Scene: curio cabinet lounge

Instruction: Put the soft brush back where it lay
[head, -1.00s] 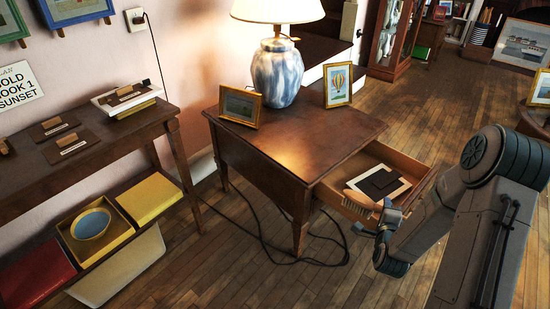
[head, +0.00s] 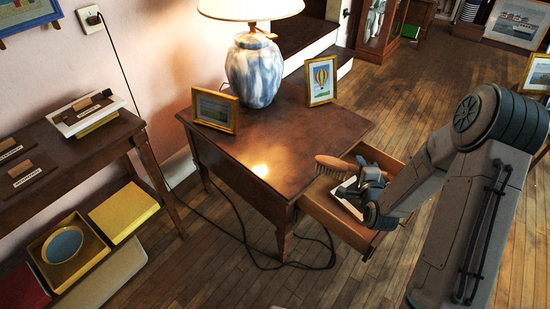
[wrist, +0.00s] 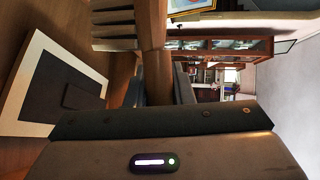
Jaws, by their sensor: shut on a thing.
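The soft brush (head: 334,163) has a wooden body and is held in my gripper (head: 366,183), above the open drawer (head: 340,222) of the side table. In the wrist view the brush's wooden body (wrist: 153,30) runs up and down the picture, with pale bristles (wrist: 113,30) to its left. My gripper (wrist: 158,88) is shut on it. In the head view the brush overlaps the table's right edge; I cannot tell whether it touches. A white-bordered dark frame lies in the drawer (head: 347,203), partly hidden by my gripper; it shows large in the wrist view (wrist: 42,85).
The side table (head: 290,140) carries a blue-white lamp (head: 254,70) and two small picture frames (head: 215,109) (head: 321,80). A console table (head: 60,150) with mounted items stands left. A cord (head: 245,240) lies on the floor.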

